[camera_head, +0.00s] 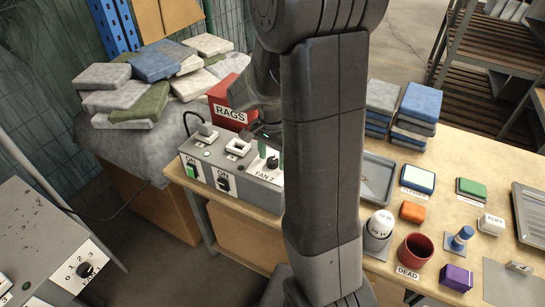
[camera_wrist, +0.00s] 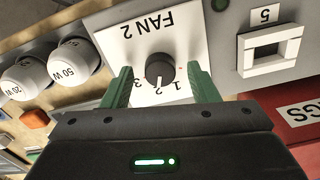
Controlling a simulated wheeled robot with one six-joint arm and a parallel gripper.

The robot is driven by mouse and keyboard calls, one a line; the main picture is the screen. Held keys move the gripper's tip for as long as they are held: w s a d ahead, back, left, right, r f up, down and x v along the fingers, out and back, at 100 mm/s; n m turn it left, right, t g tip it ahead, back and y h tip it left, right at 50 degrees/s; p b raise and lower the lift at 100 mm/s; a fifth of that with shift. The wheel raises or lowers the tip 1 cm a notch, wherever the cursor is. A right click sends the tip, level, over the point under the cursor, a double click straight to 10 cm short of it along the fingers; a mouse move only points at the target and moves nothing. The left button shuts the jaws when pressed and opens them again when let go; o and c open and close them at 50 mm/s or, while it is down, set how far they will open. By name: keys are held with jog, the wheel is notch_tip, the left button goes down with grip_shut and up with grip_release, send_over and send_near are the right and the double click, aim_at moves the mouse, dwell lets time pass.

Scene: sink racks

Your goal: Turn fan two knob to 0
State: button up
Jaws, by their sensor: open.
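The fan two knob is a round dark knob (camera_wrist: 159,69) on a white plate marked FAN 2 (camera_wrist: 135,42), upside down in the wrist view. Numerals are printed below it there; which one the knob points at is too small to tell for sure. In the head view the knob (camera_head: 272,163) sits on the front right of a grey switch box (camera_head: 232,172), partly hidden by my arm. My gripper (camera_wrist: 161,86) is open, its green fingers on either side of the knob, with gaps visible. In the head view my gripper (camera_head: 268,147) is just above the plate.
Bulbs (camera_head: 380,223), a red cup (camera_head: 415,250) and a tray (camera_head: 378,178) are to the right. Another dial knob (camera_head: 85,270) is at lower left.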

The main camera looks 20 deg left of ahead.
jog(key=shift+s+f, duration=0.1)
jog(key=shift+f, duration=0.15)
jog(key=c, duration=1)
